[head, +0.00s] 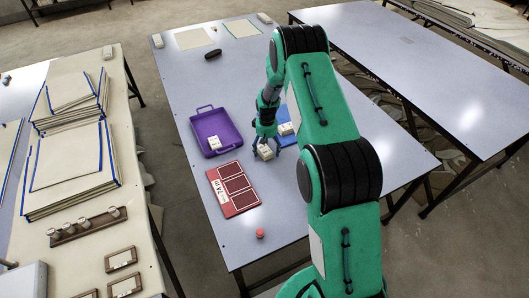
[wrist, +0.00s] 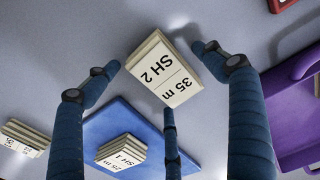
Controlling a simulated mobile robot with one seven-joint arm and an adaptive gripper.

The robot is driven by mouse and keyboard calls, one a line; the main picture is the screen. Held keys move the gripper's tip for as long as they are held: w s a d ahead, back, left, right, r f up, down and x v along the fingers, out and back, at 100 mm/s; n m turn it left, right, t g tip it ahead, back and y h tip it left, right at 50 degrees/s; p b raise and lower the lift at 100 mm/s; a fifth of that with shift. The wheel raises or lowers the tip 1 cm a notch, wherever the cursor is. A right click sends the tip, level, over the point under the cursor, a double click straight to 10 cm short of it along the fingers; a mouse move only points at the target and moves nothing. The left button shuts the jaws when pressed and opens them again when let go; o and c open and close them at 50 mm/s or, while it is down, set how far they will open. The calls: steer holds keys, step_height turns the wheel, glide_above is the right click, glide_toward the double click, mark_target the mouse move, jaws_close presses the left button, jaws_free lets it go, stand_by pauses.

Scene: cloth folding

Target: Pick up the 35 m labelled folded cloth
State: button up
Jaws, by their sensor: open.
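The folded cloth (wrist: 158,62) labelled "35 m SH 2" is a small cream block on the table, upside down in the wrist view. In the head view this cloth (head: 265,152) lies just below my gripper (head: 262,141). In the wrist view my gripper (wrist: 156,62) is open, with one finger to the left of the cloth, one to the right and a third at its label edge. A gap shows at the left finger; I cannot tell whether the right and third fingers touch it.
A blue mat (wrist: 96,124) bears a stack (wrist: 122,152) with an "SH 1" label. Another small stack (wrist: 24,134) is at the left. A purple tray (head: 215,132) stands left of my gripper. A red board (head: 233,187) and a red cylinder (head: 260,233) lie nearer.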

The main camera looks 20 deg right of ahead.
mark_target(267, 148)
steer(key=c, duration=1.2)
steer(key=shift+r, duration=0.15)
steer(key=shift+c, duration=0.2)
steer(key=shift+r, duration=0.6)
step_height(267, 148, up, 2)
steer(key=shift+r+p, duration=0.1)
steer(key=shift+p, duration=0.35)
steer(key=s+a, duration=0.1)
steer(key=s, duration=0.4)
steer(key=s+a+r+p, duration=0.1)
steer(key=s, duration=0.4)
steer(key=s+a, duration=0.1)
steer(key=s, duration=0.4)
steer(key=shift+s+a+r+p, duration=0.15)
steer(key=shift+s+a+p, duration=0.15)
steer(key=shift+a+p, duration=0.05)
